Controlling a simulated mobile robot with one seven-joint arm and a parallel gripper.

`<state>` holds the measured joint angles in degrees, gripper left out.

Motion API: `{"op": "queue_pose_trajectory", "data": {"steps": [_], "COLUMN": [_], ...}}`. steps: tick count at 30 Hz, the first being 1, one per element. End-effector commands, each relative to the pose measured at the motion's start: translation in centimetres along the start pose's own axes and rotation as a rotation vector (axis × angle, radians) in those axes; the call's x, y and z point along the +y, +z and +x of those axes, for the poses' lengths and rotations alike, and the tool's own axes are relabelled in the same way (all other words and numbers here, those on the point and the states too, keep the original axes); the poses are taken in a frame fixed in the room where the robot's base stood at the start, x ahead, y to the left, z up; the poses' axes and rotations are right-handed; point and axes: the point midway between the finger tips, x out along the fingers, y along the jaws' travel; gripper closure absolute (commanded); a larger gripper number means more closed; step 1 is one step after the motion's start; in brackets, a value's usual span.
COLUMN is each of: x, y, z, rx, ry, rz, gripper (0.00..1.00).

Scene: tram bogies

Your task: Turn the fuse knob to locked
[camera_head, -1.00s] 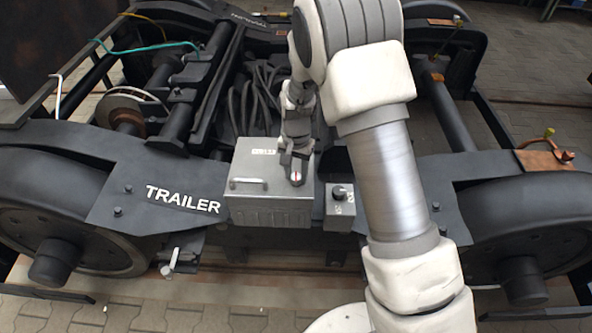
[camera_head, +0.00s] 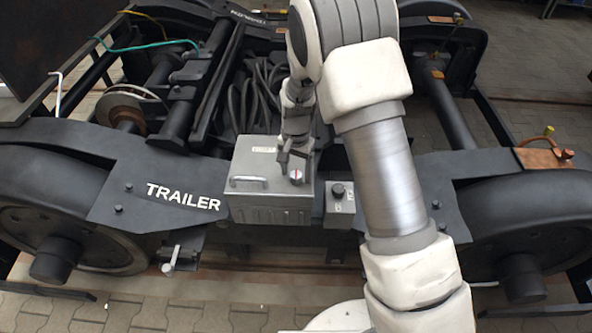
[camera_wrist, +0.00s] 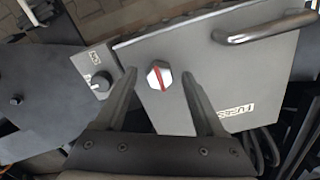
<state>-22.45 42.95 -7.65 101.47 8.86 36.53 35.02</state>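The grey metal box (camera_head: 267,215) stands on the bogie frame beside the word TRAILER. A round pale knob with a red stripe (camera_head: 296,174) sits on its lid; I take this as the fuse knob. In the wrist view the knob (camera_wrist: 159,75) shows whole, its stripe slightly tilted. My gripper (camera_head: 291,160) is over the lid at the knob. In the wrist view the gripper (camera_wrist: 158,75) is open, one finger on each side of the knob, with gaps to both. I cannot tell the fingertips' height over the lid. No lock marking is readable.
A small box with a black knob (camera_head: 338,190) stands just right of the grey box. The lid carries a bar handle (camera_head: 248,181) and a label (camera_wrist: 237,109). Cables (camera_head: 255,95) lie behind. Large wheels (camera_head: 55,205) flank the frame.

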Motion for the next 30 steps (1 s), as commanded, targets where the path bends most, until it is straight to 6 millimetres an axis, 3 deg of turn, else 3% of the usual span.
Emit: {"op": "queue_pose_trajectory", "data": {"steps": [7, 11, 24, 30], "x": [0.0, -0.1, -0.1, 0.0], "y": [0.0, -0.1, -0.1, 0.0], "z": [-0.3, -1.8, -12.2, -15.8], "rx": [0.001, 0.003, 0.003, 0.001], "ry": [-0.001, -0.003, -0.003, -0.002], "rz": [-0.001, -0.001, -0.001, -0.001], "gripper": [0.29, 0.29, 0.29, 0.29]}}
